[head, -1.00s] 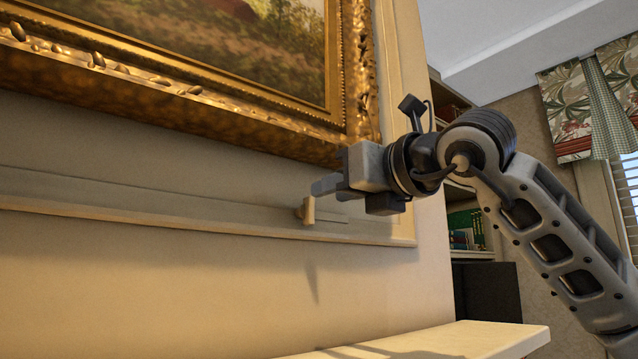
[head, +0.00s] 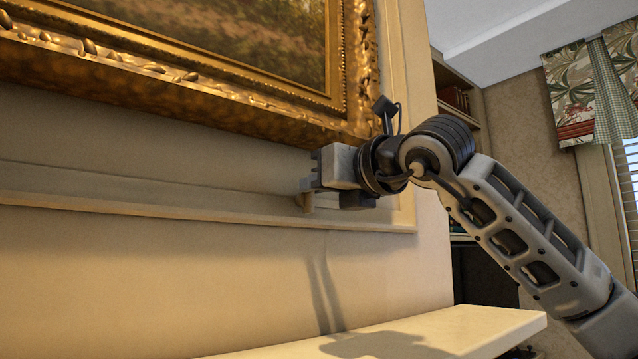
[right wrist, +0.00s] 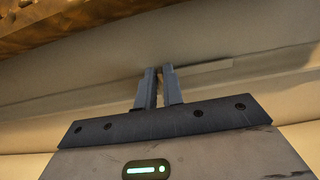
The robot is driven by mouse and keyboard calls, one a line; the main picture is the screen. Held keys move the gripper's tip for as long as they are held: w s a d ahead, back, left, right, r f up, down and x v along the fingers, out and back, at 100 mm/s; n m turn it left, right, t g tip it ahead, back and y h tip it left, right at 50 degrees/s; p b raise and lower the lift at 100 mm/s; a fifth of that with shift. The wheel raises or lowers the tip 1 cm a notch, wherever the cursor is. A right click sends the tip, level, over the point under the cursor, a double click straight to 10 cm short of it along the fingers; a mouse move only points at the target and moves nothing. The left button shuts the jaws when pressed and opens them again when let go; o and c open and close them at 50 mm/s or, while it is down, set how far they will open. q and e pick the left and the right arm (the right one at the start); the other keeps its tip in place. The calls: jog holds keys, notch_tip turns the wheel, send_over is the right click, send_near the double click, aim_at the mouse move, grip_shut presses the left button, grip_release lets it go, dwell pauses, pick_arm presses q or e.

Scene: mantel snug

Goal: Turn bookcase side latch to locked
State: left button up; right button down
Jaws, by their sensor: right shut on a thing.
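The latch (head: 308,204) is a small cream handle on the pale moulded panel below the gold picture frame. Its lower end shows beneath my right gripper's fingers, and the rest is hidden. My right gripper (head: 306,187) comes in from the right and is shut on the latch handle. In the right wrist view the two fingers (right wrist: 161,82) stand close together on either side of a thin sliver of the handle. A flat pale strip (right wrist: 206,67) runs to the right from there. My left gripper is not in view.
The gilt-framed painting (head: 230,115) hangs just above my right gripper. A cream shelf (head: 450,332) juts out below, with free room between. A bookcase (head: 457,95) stands behind the panel's right edge, and a curtained window (head: 590,95) is at far right.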

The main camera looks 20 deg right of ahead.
jog(key=shift+n, duration=0.4)
jog(key=n, duration=0.1)
jog(key=n+b, duration=0.1)
jog(key=n, duration=0.1)
jog(key=shift+s+a+f+n, duration=0.1)
jog(key=shift+s+a+n, duration=0.05)
jog(key=shift+a+n, duration=0.2)
jog(key=n, duration=0.4)
jog(key=shift+s+a+f+n, duration=0.1)
jog(key=shift+a+f+n, duration=0.05)
jog(key=shift+a+n, duration=0.15)
jog(key=n, duration=0.4)
jog(key=shift+s+a+f+n, duration=0.1)
jog(key=shift+a+f+n, duration=0.1)
jog(key=shift+f+n, duration=0.1)
jog(key=n, duration=0.3)
jog(key=shift+a+f, duration=0.1)
jog(key=shift+f, duration=0.2)
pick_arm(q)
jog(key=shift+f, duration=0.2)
pick_arm(e)
jog(key=shift+f+n, duration=0.1)
jog(key=shift+n, duration=0.55)
jog(key=c, duration=1.5)
grip_release()
